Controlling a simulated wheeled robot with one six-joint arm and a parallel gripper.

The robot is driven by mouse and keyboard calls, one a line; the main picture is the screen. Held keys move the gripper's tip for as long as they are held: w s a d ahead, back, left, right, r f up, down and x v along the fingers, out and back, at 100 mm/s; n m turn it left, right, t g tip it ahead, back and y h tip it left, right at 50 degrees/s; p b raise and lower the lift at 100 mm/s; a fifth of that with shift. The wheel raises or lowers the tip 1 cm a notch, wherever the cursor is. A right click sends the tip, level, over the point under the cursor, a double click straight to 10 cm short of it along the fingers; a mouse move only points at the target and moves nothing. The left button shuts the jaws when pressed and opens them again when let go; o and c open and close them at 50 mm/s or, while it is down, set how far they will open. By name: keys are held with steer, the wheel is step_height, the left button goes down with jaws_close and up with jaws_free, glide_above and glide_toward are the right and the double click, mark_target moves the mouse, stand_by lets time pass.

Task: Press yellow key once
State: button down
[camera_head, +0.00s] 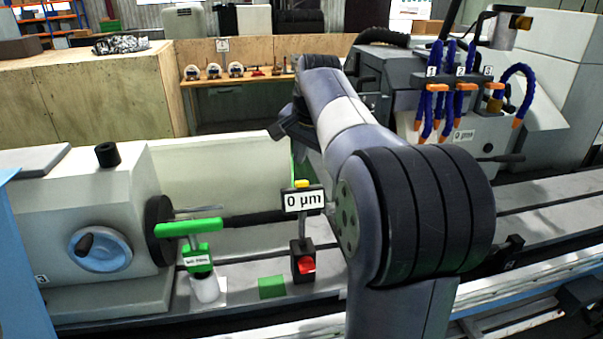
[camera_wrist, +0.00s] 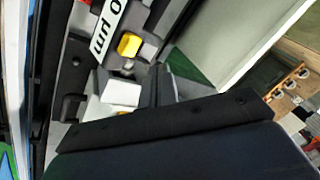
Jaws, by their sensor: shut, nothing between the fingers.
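The yellow key (camera_head: 302,184) sits on top of the small display reading "0 µm" (camera_head: 303,201), which stands on a post with a red block at its base. In the wrist view the yellow key (camera_wrist: 129,45) shows beside the display (camera_wrist: 107,22). My gripper (camera_head: 284,130) appears in the head view above and behind the display, partly hidden by my arm. In the wrist view the dark gripper (camera_wrist: 160,85) is shut and empty. Its tip appears apart from the key, a short way off to the lower right of it.
A green-handled gauge (camera_head: 197,258) stands left of the display, with a green block (camera_head: 272,287) between them. The grey headstock (camera_head: 90,225) is at left. Blue coolant hoses (camera_head: 437,95) hang at upper right. A wooden bench (camera_head: 230,82) with small tools is behind.

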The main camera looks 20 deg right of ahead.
steer(key=shift+w+d+r, duration=0.1)
steer(key=shift+w+r, duration=0.15)
steer(key=shift+r, duration=0.35)
steer(key=shift+w+r, duration=0.2)
steer(key=shift+r, duration=0.4)
steer(key=shift+w+d+r, duration=0.1)
steer(key=shift+w+r, duration=0.25)
steer(key=shift+r, duration=0.55)
steer(key=shift+w+r, duration=0.35)
steer(key=shift+r, duration=0.5)
